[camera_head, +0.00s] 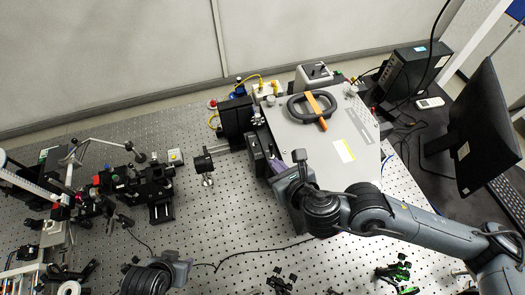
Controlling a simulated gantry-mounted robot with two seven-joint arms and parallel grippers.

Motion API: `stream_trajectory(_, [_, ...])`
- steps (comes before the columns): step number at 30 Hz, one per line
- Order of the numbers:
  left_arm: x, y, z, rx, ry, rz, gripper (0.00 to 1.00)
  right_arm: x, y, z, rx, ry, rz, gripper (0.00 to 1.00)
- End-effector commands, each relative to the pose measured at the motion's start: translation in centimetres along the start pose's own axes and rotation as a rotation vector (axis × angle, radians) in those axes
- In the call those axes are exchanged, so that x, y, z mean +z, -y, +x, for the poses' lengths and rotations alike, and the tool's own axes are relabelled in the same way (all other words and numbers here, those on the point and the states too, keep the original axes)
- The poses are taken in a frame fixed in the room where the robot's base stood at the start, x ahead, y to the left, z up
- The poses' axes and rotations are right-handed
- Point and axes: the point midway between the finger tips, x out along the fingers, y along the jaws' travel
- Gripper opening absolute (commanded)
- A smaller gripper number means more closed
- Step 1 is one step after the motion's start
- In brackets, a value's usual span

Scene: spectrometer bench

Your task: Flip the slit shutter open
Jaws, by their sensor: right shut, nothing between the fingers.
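The spectrometer (300,140) is a large light grey box on the perforated bench, with a black ring-shaped handle and an orange bar (316,108) on its lid. A dark block (236,117) sits at its left side, and a dark purple-grey part (256,152) runs along its near left edge. I cannot clearly pick out the slit shutter there. My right gripper (274,168) is shut and empty beside that edge; whether it touches is unclear. My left gripper (184,268) is low at the bottom, far from the spectrometer; its fingers are too unclear to read.
A black post-mounted optic (204,165) stands left of the spectrometer, with crowded stages (155,185) further left. A monitor (480,125) and computer box (412,70) are at the right. Small mounts (398,272) and a cable lie near the front. Bare bench lies between my grippers.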

Motion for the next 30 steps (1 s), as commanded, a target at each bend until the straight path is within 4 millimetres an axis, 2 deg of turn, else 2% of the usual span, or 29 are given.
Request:
stream_trajectory(5, [0.0, 0.0, 0.0, 0.000, 0.000, 0.000, 0.43, 0.0, 0.0, 0.1, 0.000, 0.000, 0.001, 0.00])
stream_trajectory(10, [0.1, 0.0, 0.2, 0.000, 0.000, 0.000, 0.43, -0.1, -0.1, 1.1, 0.001, -0.002, 0.001, 0.00])
stream_trajectory(24, [0.3, 0.0, 0.8, 0.000, 0.000, 0.000, 0.43, 0.0, -0.1, 7.8, 0.001, -0.001, 0.001, 0.00])
stream_trajectory(30, [0.3, 0.0, 0.8, 0.000, 0.000, 0.000, 0.43, 0.0, -0.1, 9.5, 0.002, -0.001, 0.002, 0.00])
